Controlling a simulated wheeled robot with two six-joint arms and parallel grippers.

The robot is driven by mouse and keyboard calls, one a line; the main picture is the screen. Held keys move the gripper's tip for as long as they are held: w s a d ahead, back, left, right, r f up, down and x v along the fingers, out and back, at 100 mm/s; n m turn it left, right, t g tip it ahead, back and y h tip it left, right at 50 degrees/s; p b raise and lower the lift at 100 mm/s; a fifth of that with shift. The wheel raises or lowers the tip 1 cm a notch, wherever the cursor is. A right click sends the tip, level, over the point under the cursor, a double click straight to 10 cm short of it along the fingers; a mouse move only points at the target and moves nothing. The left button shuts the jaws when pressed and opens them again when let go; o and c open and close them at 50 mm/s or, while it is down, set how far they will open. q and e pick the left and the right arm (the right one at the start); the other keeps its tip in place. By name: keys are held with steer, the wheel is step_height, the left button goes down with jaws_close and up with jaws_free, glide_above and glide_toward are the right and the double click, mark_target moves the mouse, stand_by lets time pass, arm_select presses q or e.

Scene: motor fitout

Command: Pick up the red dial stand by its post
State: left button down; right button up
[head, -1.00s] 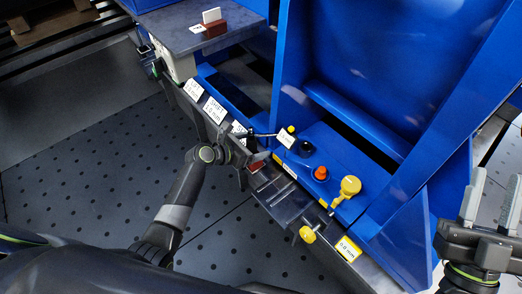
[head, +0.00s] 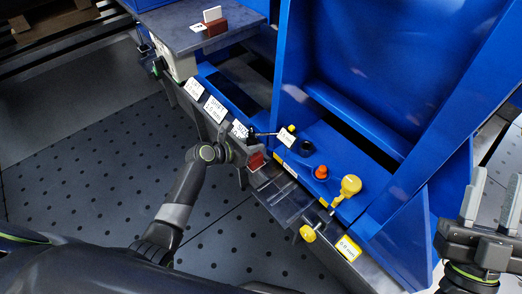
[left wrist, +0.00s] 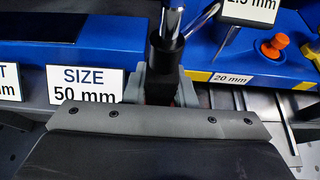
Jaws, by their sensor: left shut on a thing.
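The red dial stand shows in the head view as a red block (head: 256,161) at my left gripper (head: 245,152), above the dark grooved rail. In the left wrist view, a dark post (left wrist: 164,55) with a bright metal rod rises between the grey fingers of my left gripper (left wrist: 160,90). The gripper is shut on the post. A little red shows low between the fingers; the rest of the base is hidden there. My right gripper (head: 492,205) is open and empty at the far right.
White size signs (head: 215,109) line the rail's left part. A "50 mm" sign (left wrist: 85,84) stands close left of the gripper. Orange (head: 321,172) and yellow (head: 350,186) knobs are to the right. A brown block (head: 215,27) with a white card sits on the grey table (head: 170,30).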

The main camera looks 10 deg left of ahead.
arm_select(q)
steer(key=shift+w+r, duration=0.1)
steer(key=shift+r, duration=0.1)
steer(key=shift+r, duration=0.1)
steer(key=shift+r+p, duration=0.9)
steer(key=shift+p, duration=0.45)
